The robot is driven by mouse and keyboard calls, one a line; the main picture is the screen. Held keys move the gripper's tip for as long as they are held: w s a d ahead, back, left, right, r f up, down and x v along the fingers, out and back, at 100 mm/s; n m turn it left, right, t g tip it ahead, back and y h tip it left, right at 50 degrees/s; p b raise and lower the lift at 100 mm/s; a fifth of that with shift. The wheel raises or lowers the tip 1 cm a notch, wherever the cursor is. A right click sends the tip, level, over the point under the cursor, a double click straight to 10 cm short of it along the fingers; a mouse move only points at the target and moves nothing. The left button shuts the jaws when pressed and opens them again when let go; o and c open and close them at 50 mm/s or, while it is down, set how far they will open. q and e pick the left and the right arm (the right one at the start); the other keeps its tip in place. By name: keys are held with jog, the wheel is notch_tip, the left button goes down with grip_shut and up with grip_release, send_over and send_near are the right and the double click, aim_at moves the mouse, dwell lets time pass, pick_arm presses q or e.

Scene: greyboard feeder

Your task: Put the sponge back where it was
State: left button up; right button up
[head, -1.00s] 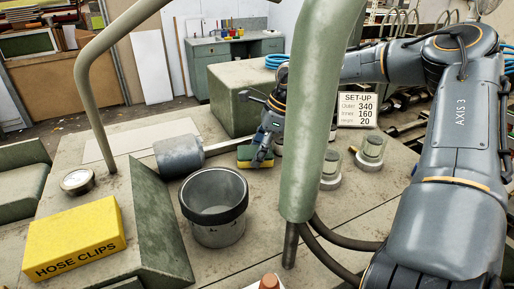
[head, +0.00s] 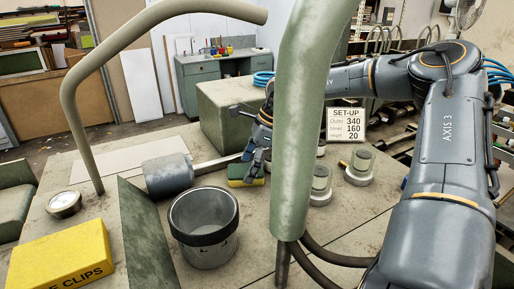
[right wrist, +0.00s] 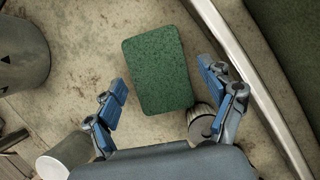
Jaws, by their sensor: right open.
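The sponge (head: 240,174), green on top with a yellow body, lies flat on the grey bench top beyond the bucket. In the right wrist view its green face (right wrist: 158,72) shows whole, between and ahead of my fingers. My right gripper (head: 254,160) is just above the sponge in the head view, partly hidden by the thick green post. In the right wrist view my right gripper (right wrist: 163,80) has its blue-padded fingers wide apart, with a gap to the sponge on both sides. My left gripper is not in view.
A grey bucket (head: 204,248), a metal roller (head: 167,175) with a rod and a yellow hose clips box (head: 62,258) stand nearby. The green post (head: 300,150) rises in front of my right arm. Metal fittings (head: 360,168) and a set-up sign (head: 343,127) are to the right.

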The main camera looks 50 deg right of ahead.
jog(key=b+v, duration=0.2)
jog(key=v, duration=0.9)
jog(key=shift+s+f, duration=0.1)
